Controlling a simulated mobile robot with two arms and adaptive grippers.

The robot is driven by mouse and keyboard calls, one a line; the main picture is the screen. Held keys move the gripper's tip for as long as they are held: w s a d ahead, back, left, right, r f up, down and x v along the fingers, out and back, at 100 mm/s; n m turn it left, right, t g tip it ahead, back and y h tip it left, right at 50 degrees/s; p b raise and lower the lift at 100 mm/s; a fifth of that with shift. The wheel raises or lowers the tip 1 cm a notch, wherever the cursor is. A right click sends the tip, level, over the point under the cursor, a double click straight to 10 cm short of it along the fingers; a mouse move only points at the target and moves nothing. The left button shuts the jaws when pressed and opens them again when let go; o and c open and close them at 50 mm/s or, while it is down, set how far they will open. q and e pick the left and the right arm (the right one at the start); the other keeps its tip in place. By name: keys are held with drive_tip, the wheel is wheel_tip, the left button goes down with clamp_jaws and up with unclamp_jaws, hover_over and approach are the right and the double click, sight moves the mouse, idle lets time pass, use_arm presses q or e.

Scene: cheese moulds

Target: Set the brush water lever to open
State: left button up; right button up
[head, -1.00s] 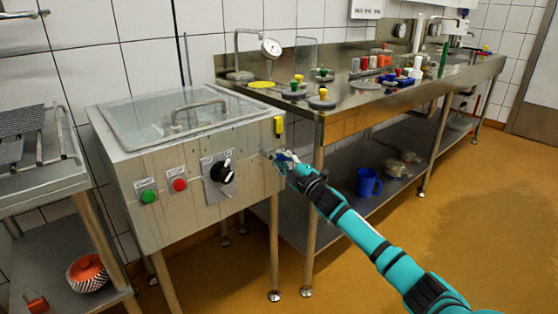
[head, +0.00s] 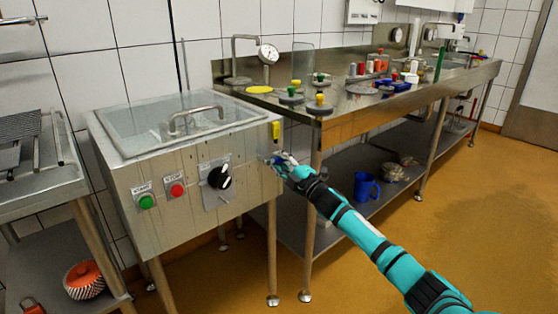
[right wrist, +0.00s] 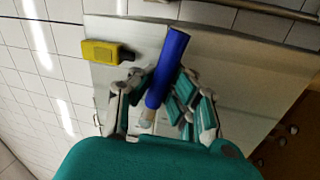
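A blue lever handle (right wrist: 167,65) with a pale stub at its lower end shows in the right wrist view, tilted with its top to the right. My right gripper (right wrist: 158,88) has its fingers on either side of it. The right finger looks close to or touching the handle; whether both fingers press on it is unclear. In the head view my right gripper (head: 278,160) is at the right side of the steel machine (head: 135,178), near its front corner, and mostly hides the lever. My left gripper is not in view.
The machine's front has a green button (head: 146,202), a red button (head: 177,190) and a black rotary knob (head: 220,177). A yellow box (head: 276,130) is just above my gripper. A steel bench (head: 350,103) stands close on the right, with a blue jug (head: 366,186) on its lower shelf.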

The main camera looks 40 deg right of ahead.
drive_tip(key=o, duration=0.4)
drive_tip(key=shift+s+f, duration=0.15)
drive_tip(key=shift+s, duration=0.05)
drive_tip(key=shift+o, duration=1.2)
drive_tip(key=shift+w, duration=0.1)
drive_tip(key=s+f, duration=0.2)
drive_tip(key=s, duration=0.9)
drive_tip(key=shift+s+d, duration=0.25)
drive_tip(key=shift+s, duration=0.15)
